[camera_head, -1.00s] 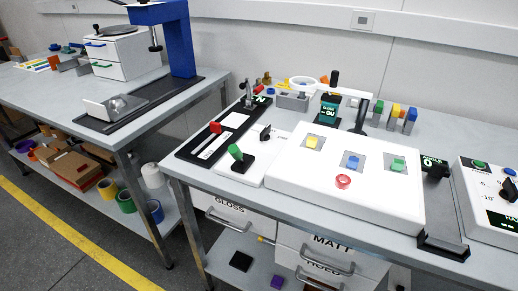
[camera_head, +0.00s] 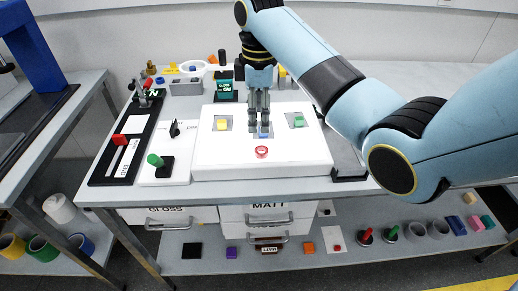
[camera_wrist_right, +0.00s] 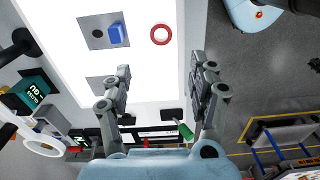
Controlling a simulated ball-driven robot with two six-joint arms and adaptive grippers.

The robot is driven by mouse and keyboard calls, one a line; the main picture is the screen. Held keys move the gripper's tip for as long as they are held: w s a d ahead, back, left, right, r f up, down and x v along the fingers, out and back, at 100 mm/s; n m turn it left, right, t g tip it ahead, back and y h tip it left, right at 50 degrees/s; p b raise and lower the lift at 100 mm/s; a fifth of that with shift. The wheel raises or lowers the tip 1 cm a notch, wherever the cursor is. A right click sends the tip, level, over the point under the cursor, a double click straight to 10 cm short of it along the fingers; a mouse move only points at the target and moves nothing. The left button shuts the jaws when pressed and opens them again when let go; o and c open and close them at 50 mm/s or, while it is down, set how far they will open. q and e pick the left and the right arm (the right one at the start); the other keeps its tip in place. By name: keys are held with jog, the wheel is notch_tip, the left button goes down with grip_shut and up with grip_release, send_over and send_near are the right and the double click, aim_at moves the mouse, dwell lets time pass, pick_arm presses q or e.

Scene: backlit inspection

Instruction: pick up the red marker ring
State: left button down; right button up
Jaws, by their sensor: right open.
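The red marker ring (camera_head: 261,152) lies flat on the front part of the white panel (camera_head: 215,160). It also shows in the right wrist view (camera_wrist_right: 161,34), whole and clear, beyond my fingertips and roughly midway between them. My right gripper (camera_head: 259,132) points down over the panel, just behind the ring in the head view. It also shows in the right wrist view (camera_wrist_right: 161,67), where its two fingers are spread apart with nothing between them. The ring is apart from both fingers. My left gripper is in neither current view.
A green-handled lever (camera_head: 155,160) stands at the left.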

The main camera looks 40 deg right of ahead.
send_over(262, 150)
jog(key=f, duration=0.5)
jog(key=shift+w+a, duration=0.15)
jog(key=shift+w, duration=0.2)
jog(key=f, duration=0.3)
jog(key=f+p, duration=0.1)
jog(key=shift+s+f, duration=0.2)
jog(key=shift+s, duration=0.15)
jog(key=shift+w+f, duration=0.1)
jog(key=shift+f, duration=0.35)
jog(key=c, duration=0.9)
